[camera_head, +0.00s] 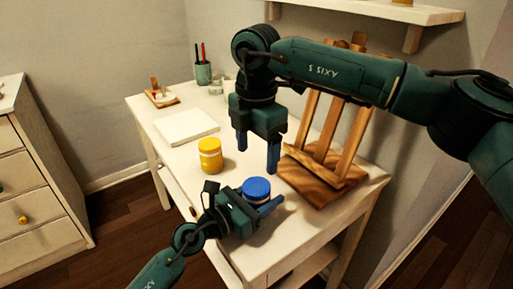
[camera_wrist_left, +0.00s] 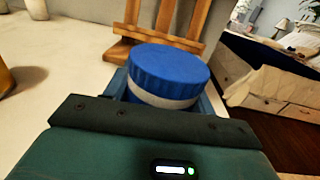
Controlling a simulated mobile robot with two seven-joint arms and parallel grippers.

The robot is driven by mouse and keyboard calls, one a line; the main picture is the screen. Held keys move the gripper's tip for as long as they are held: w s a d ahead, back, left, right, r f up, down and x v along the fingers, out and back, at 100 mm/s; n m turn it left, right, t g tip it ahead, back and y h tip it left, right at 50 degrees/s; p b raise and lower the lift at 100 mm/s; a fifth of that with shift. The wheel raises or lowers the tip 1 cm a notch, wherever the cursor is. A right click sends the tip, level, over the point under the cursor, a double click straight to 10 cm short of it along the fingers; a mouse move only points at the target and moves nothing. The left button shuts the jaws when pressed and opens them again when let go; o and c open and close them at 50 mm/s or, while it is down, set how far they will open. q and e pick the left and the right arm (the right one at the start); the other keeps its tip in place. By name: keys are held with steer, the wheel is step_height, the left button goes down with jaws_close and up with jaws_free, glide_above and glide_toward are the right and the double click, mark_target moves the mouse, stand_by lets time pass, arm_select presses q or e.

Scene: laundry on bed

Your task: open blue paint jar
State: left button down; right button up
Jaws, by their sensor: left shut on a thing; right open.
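The blue paint jar (camera_head: 256,188) stands near the front edge of the white table, with its blue lid on. In the left wrist view the jar's ribbed blue lid (camera_wrist_left: 168,72) sits above a pale band, and the lower body is hidden by the gripper. My left gripper (camera_head: 258,206) is shut on the jar from the front left, below the lid. My right gripper (camera_head: 258,156) is open and empty, fingers pointing down, above and behind the jar, apart from it.
A yellow paint jar (camera_head: 210,156) stands left of the blue one. A wooden easel (camera_head: 322,165) stands close on the right. A white pad (camera_head: 186,126), a cup of brushes (camera_head: 203,74) and a small wooden item (camera_head: 162,98) lie farther back. The table (camera_head: 150,112) has free room at left.

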mark_target(257, 185)
steer(key=shift+f+m, duration=0.3)
steer(key=shift+f, duration=0.1)
step_height(257, 185, down, 7)
steer(key=shift+f, duration=0.15)
steer(key=shift+c, duration=0.4)
